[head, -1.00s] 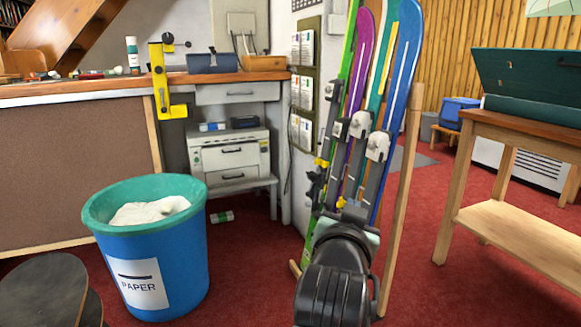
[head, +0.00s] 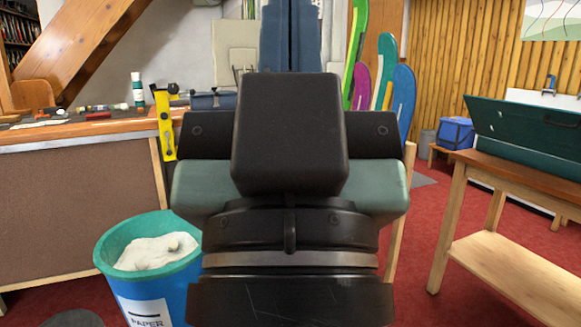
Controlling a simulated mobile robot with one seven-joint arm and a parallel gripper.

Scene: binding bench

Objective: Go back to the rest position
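My gripper (head: 290,135) is raised large in the middle of the head view, seen from behind. Its dark body and grey-green sides fill much of the lower centre. Dark blue-grey upright shapes show above it at the top edge; I cannot tell whether they are its fingers or something else. The gap between the fingertips is hidden, so I cannot see whether it is open, shut or holding anything.
A blue paper bin (head: 150,292) with a green rim stands at the lower left, beside a workbench (head: 80,132) with small tools. Several skis (head: 402,105) stand behind my gripper. A wooden table (head: 540,170) with a green case (head: 525,125) is at the right.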

